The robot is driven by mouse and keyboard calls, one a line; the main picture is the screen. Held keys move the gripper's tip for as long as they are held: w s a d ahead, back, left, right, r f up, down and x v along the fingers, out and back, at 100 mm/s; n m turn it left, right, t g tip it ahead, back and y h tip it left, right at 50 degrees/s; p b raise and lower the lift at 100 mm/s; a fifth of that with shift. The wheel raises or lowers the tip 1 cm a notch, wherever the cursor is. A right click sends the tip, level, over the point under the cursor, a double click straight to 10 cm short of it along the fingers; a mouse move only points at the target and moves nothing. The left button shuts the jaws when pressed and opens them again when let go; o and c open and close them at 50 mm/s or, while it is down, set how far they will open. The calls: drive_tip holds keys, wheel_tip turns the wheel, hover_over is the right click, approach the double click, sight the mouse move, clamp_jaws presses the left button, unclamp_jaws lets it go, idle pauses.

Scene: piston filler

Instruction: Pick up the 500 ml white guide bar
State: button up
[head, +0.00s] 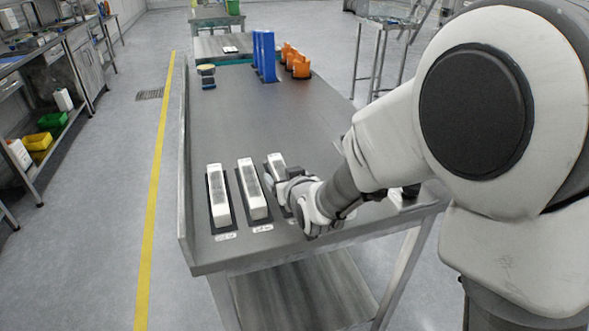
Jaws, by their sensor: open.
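Several white bars with grey tops lie side by side on dark pads near the table's front end. The left white bar (219,197) and the middle white bar (253,191) are in full view. The right white bar (277,162) shows only its far end; my gripper and wrist cover the rest. My gripper (277,181) is open over or beside that right bar; whether the fingers touch it I cannot tell. Small white labels lie in front of the left and middle bars, but their print is too small to read, so I cannot tell which bar is the 500 ml one.
The metal table (225,125) has a raised rim along its left side. Blue upright parts (263,56), orange parts (296,62) and a small round item (207,76) stand at the far end. The table's middle is clear.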

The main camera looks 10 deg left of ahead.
drive_tip(key=shift+c, duration=0.3)
clamp_jaws()
drive_tip(key=shift+r, duration=0.1)
